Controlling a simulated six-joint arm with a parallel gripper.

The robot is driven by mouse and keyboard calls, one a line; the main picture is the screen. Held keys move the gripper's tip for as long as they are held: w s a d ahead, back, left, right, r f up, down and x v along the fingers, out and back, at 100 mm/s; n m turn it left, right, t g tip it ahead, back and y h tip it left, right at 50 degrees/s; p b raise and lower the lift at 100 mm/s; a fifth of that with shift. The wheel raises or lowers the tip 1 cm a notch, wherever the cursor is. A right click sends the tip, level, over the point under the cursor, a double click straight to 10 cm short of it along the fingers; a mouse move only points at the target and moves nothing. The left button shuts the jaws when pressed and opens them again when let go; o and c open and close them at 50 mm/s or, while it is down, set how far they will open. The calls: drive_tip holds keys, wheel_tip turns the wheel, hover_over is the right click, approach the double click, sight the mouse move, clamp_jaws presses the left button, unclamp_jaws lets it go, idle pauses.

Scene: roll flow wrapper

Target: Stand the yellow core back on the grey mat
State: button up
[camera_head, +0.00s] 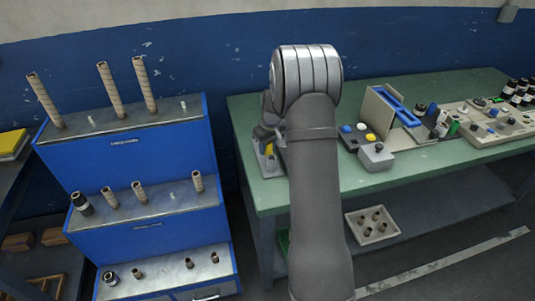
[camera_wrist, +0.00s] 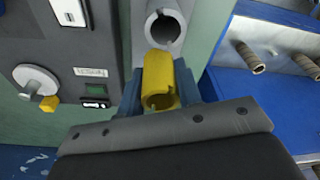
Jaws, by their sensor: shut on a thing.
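The yellow core (camera_wrist: 160,88) is a short hollow tube held between the blue fingers of my gripper (camera_wrist: 168,92) in the wrist view. Its open end faces the camera. A grey round part with a dark bore (camera_wrist: 164,29) lies just beyond the core; I cannot tell whether they touch. In the head view my arm covers most of the gripper, and a small yellow patch (camera_head: 269,149) shows left of the arm, above the green table's left end. I cannot make out the grey mat with certainty in either view.
A dark panel with a grey knob (camera_wrist: 36,82) and yellow-tipped handle (camera_wrist: 49,103) is left of the gripper. A blue stepped rack (camera_head: 130,150) with upright tubes stands left of the green table (camera_head: 240,125). Button boxes and a beige bin (camera_head: 372,226) are at right.

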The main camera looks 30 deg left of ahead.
sight(268, 154)
drive_tip(key=shift+f, duration=1.75)
drive_tip(key=shift+f, duration=0.1)
drive_tip(key=o, duration=1)
drive_tip(key=r, duration=0.4)
drive_tip(key=d+r, duration=0.1)
drive_tip(key=r, duration=0.7)
drive_tip(key=shift+s+d, duration=0.35)
